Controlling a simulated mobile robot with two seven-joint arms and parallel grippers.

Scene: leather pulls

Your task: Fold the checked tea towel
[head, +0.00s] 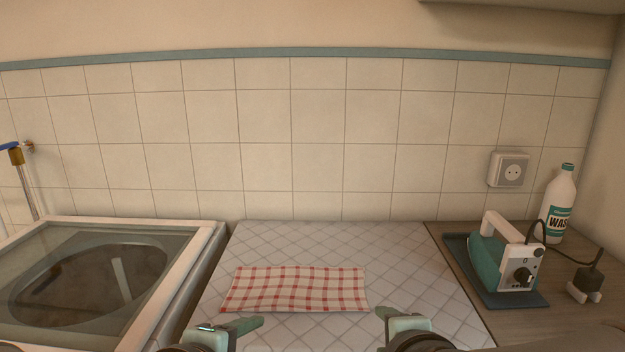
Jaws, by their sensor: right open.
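The checked tea towel (295,289) is red and white. It lies flat on the quilted pale cover in the middle, as a wide rectangle with its long sides running left to right. I cannot tell whether it has more than one layer. My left gripper (236,328) shows at the bottom edge, in front of the towel's left end and apart from it; its jaws are partly cut off. My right gripper (403,322) is open and empty at the bottom edge, to the right of the towel's near right corner and apart from it.
The quilted cover (400,265) has free room behind the towel. A washing machine with a glass lid (85,280) stands at the left. On the right wooden counter (450,236) are a teal iron (487,257) on a dark mat, a plug (585,285) with cord, and a white bottle (558,205).

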